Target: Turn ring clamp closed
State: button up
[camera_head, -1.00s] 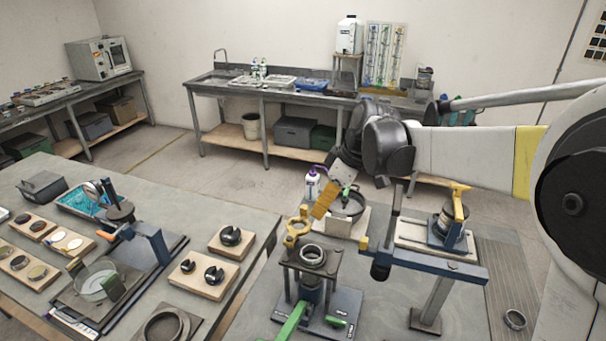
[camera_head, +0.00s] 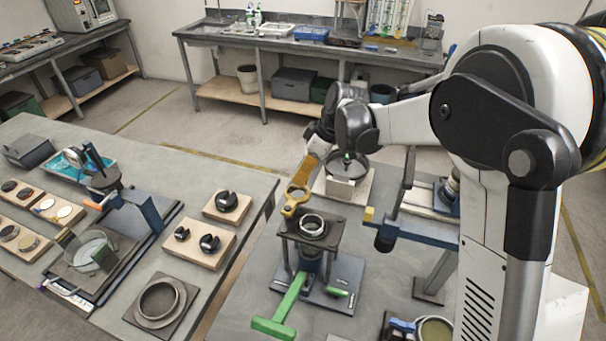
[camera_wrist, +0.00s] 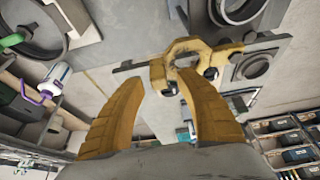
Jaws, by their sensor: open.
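A yellow ring-shaped piece (camera_head: 293,202) is at the left corner of a small raised stand (camera_head: 288,238), beside a metal ring (camera_head: 312,226) on its top plate. It looks like the ring clamp. In the wrist view the yellow piece (camera_wrist: 160,72) lies just ahead of my fingertips, its open loop facing the camera. My gripper (camera_wrist: 158,80) is open, its two yellow fingers apart. The right fingertip overlaps the piece in the picture; I cannot tell whether it touches.
A green lever (camera_head: 280,312) sticks out at the stand's front. A black ring with a green part (camera_head: 345,166) stands behind. A blue arm fixture (camera_head: 430,232) is close on the right.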

jog(key=shift+a+f, duration=0.1)
jog(key=shift+f, duration=0.15)
jog(key=shift+w, duration=0.1)
grip_shut()
